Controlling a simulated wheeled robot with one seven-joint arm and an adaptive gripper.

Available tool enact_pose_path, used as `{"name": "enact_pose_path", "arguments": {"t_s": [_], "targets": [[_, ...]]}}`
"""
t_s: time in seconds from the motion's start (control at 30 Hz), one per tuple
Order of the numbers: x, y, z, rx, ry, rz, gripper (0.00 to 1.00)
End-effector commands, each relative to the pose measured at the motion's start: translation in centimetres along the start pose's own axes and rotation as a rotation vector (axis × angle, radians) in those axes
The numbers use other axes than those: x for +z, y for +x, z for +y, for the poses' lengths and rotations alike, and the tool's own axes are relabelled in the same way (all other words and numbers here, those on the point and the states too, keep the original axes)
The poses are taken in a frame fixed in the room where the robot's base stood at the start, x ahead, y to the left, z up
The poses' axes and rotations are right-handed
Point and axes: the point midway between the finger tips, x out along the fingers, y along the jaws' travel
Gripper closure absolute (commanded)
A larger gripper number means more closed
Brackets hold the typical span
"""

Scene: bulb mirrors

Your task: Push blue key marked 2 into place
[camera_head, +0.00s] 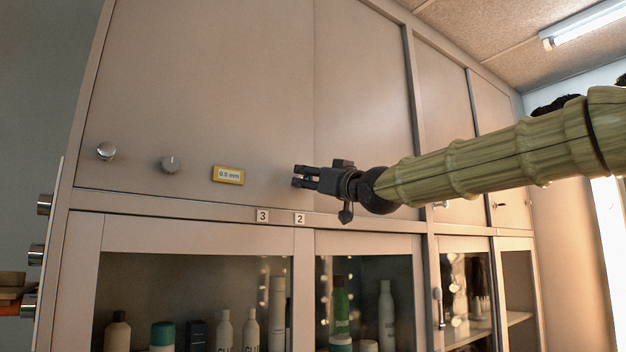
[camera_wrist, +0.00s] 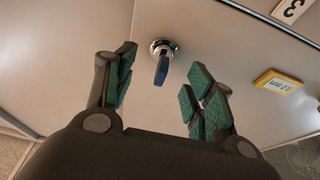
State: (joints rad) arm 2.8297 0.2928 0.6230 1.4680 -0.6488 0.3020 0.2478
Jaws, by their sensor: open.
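In the wrist view a blue key (camera_wrist: 162,69) sticks out of a round silver lock (camera_wrist: 164,45) on the cabinet front. I cannot read any mark on it. My gripper (camera_wrist: 163,78) is open and empty, with its green-padded fingers on either side of the key in that view, apart from it. In the head view my gripper (camera_head: 297,175) points left, close to the upper cabinet doors; the key and its lock do not show there. A small label 2 (camera_head: 299,218) is on the rail below my gripper.
A label 3 (camera_head: 262,215) is left of label 2. A yellow-framed label (camera_head: 228,175), a grey knob (camera_head: 170,164) and a silver knob (camera_head: 106,151) are on the door further left. Glass doors below show several bottles (camera_head: 340,306).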

Motion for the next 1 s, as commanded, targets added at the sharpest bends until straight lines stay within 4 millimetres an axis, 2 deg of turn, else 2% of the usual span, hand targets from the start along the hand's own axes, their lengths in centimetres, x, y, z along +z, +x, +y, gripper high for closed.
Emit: {"name": "enact_pose_path", "arguments": {"t_s": [0.47, 1.0], "targets": [[0.0, -0.1, 0.0, 0.000, 0.000, 0.000, 0.46], [0.1, -2.0, 0.0, 0.000, 0.000, 0.001, 0.46]]}}
